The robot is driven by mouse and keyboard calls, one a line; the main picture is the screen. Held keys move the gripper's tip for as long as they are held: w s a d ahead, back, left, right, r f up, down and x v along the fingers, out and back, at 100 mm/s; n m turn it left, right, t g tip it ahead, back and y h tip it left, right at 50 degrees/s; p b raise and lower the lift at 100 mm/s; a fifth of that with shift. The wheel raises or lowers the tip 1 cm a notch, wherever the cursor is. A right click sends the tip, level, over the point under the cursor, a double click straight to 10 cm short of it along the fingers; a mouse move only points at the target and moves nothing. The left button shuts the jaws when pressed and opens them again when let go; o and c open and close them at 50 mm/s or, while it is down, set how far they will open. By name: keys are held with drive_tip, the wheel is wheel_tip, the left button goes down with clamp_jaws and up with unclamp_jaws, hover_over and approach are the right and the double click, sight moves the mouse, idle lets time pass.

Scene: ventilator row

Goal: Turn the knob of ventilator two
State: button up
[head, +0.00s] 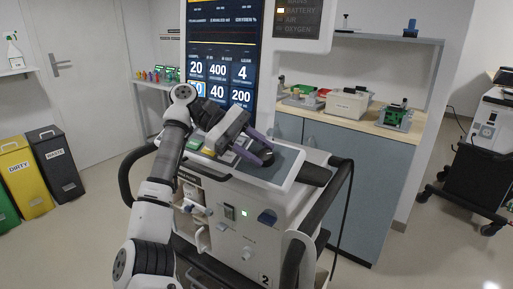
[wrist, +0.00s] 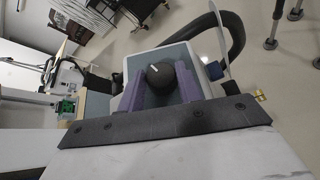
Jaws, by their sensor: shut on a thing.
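Ventilator two (head: 232,210) stands in front of me, a white machine with a "2" low on its front and a tall dark screen (head: 222,50) showing numbers. Its black round knob (head: 263,156) is at the right of the sloped control panel. In the wrist view the knob (wrist: 161,80) shows a short white pointer line, tilted to the left. My gripper (head: 256,147) reaches over the panel from the left. Its purple fingers (wrist: 160,88) stand on both sides of the knob, shut on it. The lower part of the knob is hidden between the fingers.
Black handles (head: 335,185) curve around the ventilator's sides. A counter (head: 330,112) with trays and devices stands behind at the right. Yellow (head: 24,175) and black (head: 55,160) bins stand at the left. Another machine (head: 490,135) is at the far right.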

drive_tip(key=o, duration=1)
drive_tip(key=p+v, duration=0.2)
drive_tip(key=v, duration=0.3)
drive_tip(key=shift+w+a+r, duration=0.1)
drive_tip(key=shift+a+r, duration=0.15)
drive_tip(key=shift+r, duration=0.05)
drive_tip(key=p+v, duration=0.3)
drive_tip(key=shift+r+p, duration=0.2)
drive_tip(key=shift+p, duration=0.1)
drive_tip(key=p+v, duration=0.2)
drive_tip(key=p, duration=0.3)
drive_tip(key=shift+a+r, duration=0.2)
drive_tip(key=shift+a, duration=0.05)
drive_tip(key=a+p, duration=0.1)
drive_tip(key=p, duration=0.2)
drive_tip(key=w+a+p, duration=0.1)
drive_tip(key=p, duration=0.3)
drive_tip(key=shift+r, duration=0.25)
